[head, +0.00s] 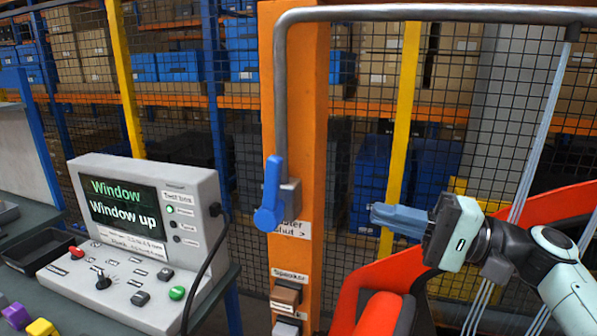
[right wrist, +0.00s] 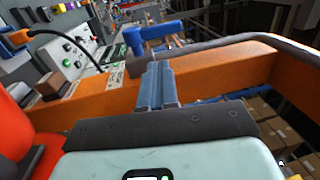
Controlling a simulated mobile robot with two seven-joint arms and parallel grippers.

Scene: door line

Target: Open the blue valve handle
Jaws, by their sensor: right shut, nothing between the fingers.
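The blue valve handle (head: 271,195) is on the orange post (head: 295,120) in the head view, at the lower end of a grey pipe (head: 281,90). Its lever stands nearly upright, with the rounded end low. My right gripper (head: 376,212) is to the right of the handle, apart from it, pointing left with its fingers together and empty. In the right wrist view the fingers (right wrist: 156,70) point toward the post, and the blue handle (right wrist: 150,35) shows just beyond the tips. My left gripper is not in view.
A grey control console (head: 140,230) with a lit screen stands on the left bench. Labels and small switches (head: 287,297) are low on the post. A red-orange part (head: 370,300) is below my right arm. A mesh fence (head: 350,130) and shelves stand behind.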

